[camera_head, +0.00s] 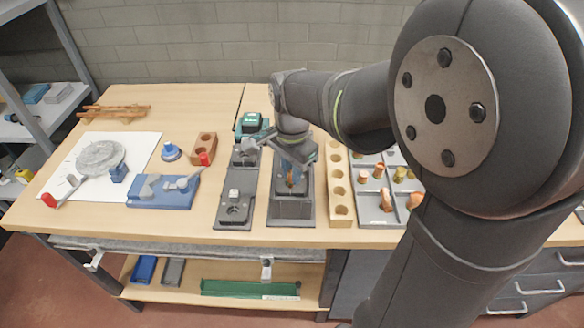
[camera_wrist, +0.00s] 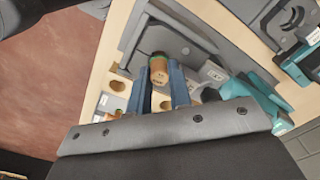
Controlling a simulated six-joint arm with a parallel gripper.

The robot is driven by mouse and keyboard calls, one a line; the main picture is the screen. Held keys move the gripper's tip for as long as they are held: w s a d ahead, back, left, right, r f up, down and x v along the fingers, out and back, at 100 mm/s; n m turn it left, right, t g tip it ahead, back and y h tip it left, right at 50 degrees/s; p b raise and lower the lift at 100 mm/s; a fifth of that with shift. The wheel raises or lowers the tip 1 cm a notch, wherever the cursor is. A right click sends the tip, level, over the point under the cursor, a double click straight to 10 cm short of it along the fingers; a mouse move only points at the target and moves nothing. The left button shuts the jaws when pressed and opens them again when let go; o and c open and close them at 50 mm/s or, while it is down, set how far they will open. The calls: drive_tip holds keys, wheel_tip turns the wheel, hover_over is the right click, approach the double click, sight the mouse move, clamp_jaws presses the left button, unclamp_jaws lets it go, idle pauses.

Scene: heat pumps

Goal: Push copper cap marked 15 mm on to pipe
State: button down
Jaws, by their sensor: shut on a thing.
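My gripper (camera_head: 292,172) is over the dark fixture (camera_head: 291,210) at the middle of the bench. In the wrist view its two blue fingers (camera_wrist: 160,85) are shut on a copper cap (camera_wrist: 158,76), which shows between the fingertips with a small label on its side. A greenish rim shows at the cap's far end. The pipe is not clearly seen. I cannot tell whether the cap touches it or sits on it.
A wooden rack with holes (camera_head: 340,190) stands right of the fixture. Further right is a grey tray (camera_head: 373,214) with copper and brass fittings. A second dark fixture (camera_head: 233,217), a blue tool (camera_head: 165,193) and a teal power tool (camera_head: 250,124) are to the left.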

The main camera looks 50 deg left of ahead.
drive_tip(key=shift+f, duration=0.55)
drive_tip(key=c, duration=1.2)
unclamp_jaws()
drive_tip(key=shift+c, duration=0.2)
drive_tip(key=shift+a+r, duration=0.1)
drive_tip(key=shift+r, duration=0.15)
wheel_tip(320, 180, up, 17)
drive_tip(key=shift+d, duration=0.2)
